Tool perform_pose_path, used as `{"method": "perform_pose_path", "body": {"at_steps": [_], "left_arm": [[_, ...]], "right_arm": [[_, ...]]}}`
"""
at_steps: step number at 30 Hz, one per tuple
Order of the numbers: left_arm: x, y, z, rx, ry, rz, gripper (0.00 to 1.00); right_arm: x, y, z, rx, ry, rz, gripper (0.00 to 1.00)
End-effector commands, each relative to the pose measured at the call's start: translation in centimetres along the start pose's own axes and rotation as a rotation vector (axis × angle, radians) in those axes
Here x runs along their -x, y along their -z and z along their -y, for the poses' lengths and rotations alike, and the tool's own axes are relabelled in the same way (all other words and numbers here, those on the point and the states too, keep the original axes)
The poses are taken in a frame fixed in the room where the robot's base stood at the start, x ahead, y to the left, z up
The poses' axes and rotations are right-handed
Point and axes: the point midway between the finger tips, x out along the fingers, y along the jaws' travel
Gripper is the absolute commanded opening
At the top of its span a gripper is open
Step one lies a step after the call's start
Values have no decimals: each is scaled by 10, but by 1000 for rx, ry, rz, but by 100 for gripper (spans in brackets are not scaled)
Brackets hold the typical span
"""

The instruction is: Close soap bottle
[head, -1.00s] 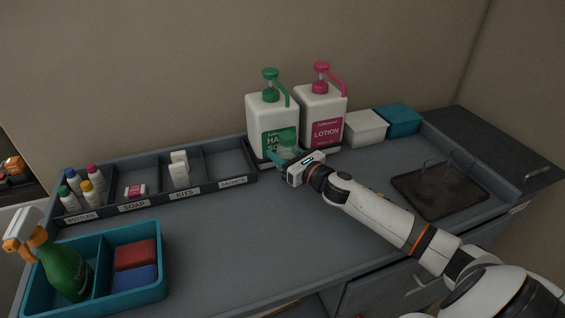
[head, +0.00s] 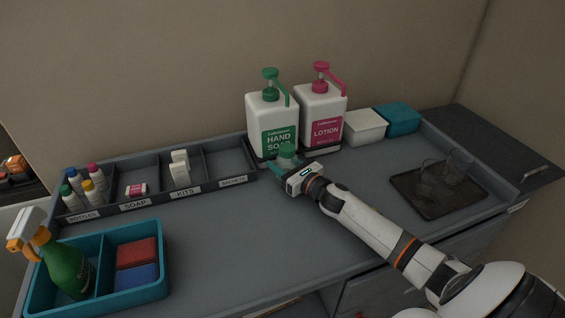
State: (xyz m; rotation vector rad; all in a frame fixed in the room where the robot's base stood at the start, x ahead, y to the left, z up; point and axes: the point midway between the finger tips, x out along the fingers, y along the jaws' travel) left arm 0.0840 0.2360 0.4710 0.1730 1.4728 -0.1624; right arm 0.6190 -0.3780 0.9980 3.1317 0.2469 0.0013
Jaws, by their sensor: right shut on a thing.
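The white hand soap bottle (head: 267,110) with a green label and green pump (head: 270,82) stands upright at the back of the counter. My right gripper (head: 283,167) is low in front of it, shut on a small green-topped thing (head: 287,150). The lower part of this thing is hidden by the gripper, and I cannot tell whether it touches the bottle. The pink-pumped lotion bottle (head: 318,112) stands just right of the soap bottle. My left gripper is not in view.
A divided tray (head: 213,185) with small bottles, soap and kits lies to the left. A teal caddy (head: 160,285) with a green spray bottle (head: 66,268) is front left. White and teal boxes (head: 398,119) and a dark tray with glasses (head: 415,205) are right. The counter middle is clear.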

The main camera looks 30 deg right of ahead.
Motion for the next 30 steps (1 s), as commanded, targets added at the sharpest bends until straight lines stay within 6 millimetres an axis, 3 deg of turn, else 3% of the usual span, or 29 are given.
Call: {"method": "perform_pose_path", "body": {"at_steps": [3, 4, 5, 16, 20, 30], "left_arm": [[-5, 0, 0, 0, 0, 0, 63], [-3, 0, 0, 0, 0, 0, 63], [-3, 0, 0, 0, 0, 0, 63], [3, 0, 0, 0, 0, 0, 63], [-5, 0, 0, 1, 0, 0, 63], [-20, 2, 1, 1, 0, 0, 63]], "right_arm": [[0, -5, 0, 0, 0, 0, 0], [0, -3, 0, 0, 0, 0, 53], [0, -3, 0, 0, 0, 0, 57], [0, 3, 0, 0, 0, 1, 57], [18, -3, 0, -1, 0, 3, 57], [84, -3, 0, 1, 1, 3, 57]]}}
